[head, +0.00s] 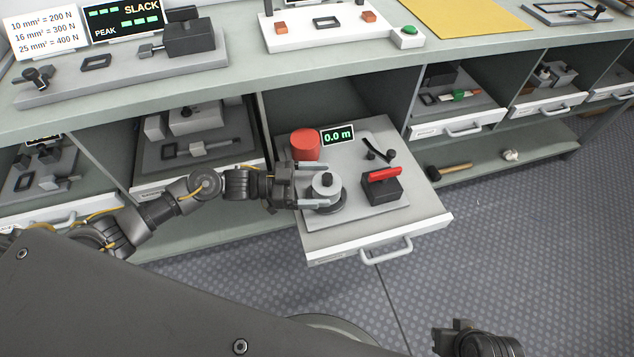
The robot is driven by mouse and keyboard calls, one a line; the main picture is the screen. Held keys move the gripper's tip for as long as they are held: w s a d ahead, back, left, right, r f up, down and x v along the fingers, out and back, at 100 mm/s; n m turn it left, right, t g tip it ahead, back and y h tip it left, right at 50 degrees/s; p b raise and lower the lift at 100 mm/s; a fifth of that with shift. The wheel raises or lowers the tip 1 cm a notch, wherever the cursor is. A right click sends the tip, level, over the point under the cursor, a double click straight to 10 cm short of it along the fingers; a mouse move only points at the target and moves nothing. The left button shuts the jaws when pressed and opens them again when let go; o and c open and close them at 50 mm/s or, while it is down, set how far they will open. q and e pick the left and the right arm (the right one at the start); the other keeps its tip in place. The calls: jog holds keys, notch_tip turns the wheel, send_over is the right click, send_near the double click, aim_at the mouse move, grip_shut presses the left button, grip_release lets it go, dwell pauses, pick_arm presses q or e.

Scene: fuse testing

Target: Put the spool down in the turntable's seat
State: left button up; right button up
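A light grey spool (327,184) with a dark knob on top is at my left gripper, over the dark round turntable (338,208) on the pulled-out drawer's grey base plate. My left gripper (312,189) reaches in from the left, with its fingers at the spool's sides, and appears shut on it. The spool looks upright. The turntable's seat is hidden beneath the spool and fingers, so I cannot tell whether the spool touches it. My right gripper (470,340) is at the bottom right edge, away from the drawer; its fingers are not clear.
The open drawer (430,222) also holds a red cylinder (305,145), a display reading 0.0 m (338,136), a black crank (379,152) and a dark block with a red lever (383,186). The workbench top (240,75) lies above. Floor in front is clear.

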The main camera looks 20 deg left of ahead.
pick_arm(q)
jog(key=v, duration=1)
jog(key=shift+s+a, duration=0.15)
jog(key=shift+a, duration=0.2)
dwell(0.4)
